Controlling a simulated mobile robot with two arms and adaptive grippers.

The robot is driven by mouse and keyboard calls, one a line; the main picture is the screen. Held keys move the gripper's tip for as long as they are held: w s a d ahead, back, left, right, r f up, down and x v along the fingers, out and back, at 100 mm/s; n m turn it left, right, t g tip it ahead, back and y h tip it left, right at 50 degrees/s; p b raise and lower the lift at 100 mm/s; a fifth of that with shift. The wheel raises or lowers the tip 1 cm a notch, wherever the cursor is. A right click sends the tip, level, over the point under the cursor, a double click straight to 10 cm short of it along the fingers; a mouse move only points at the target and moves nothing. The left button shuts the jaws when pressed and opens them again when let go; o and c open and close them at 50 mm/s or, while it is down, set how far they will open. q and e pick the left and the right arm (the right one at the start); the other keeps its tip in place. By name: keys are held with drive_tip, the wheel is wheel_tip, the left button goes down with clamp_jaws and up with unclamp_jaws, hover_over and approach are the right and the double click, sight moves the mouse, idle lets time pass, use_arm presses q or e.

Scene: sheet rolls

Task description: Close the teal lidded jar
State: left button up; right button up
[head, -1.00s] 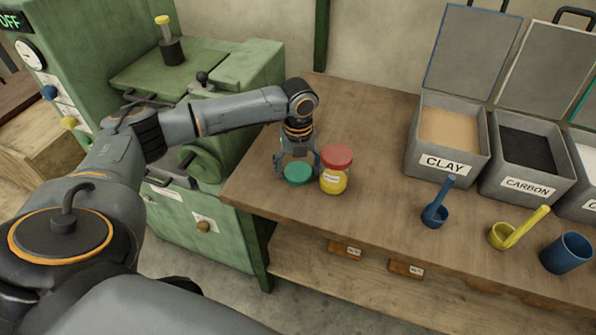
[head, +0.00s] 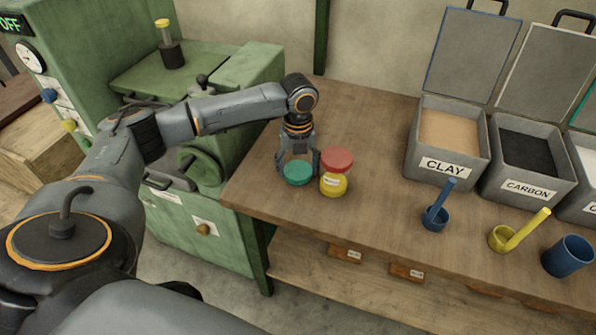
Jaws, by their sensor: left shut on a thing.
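A teal lid (head: 298,172) shows at the left end of the wooden bench, between the fingers of my left gripper (head: 298,166). The gripper points down and is shut on the lid. The lid looks low, near the bench top. I cannot tell from this view whether a jar body is under it. A yellow jar with a red lid (head: 336,160) stands right beside it, close to the gripper's right finger. My right gripper is not in view.
Open grey bins labelled CLAY (head: 447,166) and CARBON (head: 528,185) stand at the back right of the bench (head: 380,220). A green machine (head: 225,75) stands left.

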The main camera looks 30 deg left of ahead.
use_arm(q)
drive_tip(key=s+d+r, duration=0.5)
drive_tip(key=s+r, duration=0.6)
drive_tip(key=s, duration=0.2)
drive_tip(key=shift+d+r, duration=0.2)
drive_tip(key=s+d+f+n, duration=0.1)
drive_tip(key=d+n, duration=0.3)
drive_tip(key=n, duration=1)
drive_tip(key=d+f+n, duration=0.2)
drive_tip(key=d+n, duration=0.1)
drive_tip(key=n, duration=1)
drive_tip(key=shift+s+d+n, duration=0.35)
drive_tip(key=shift+d+n, duration=0.05)
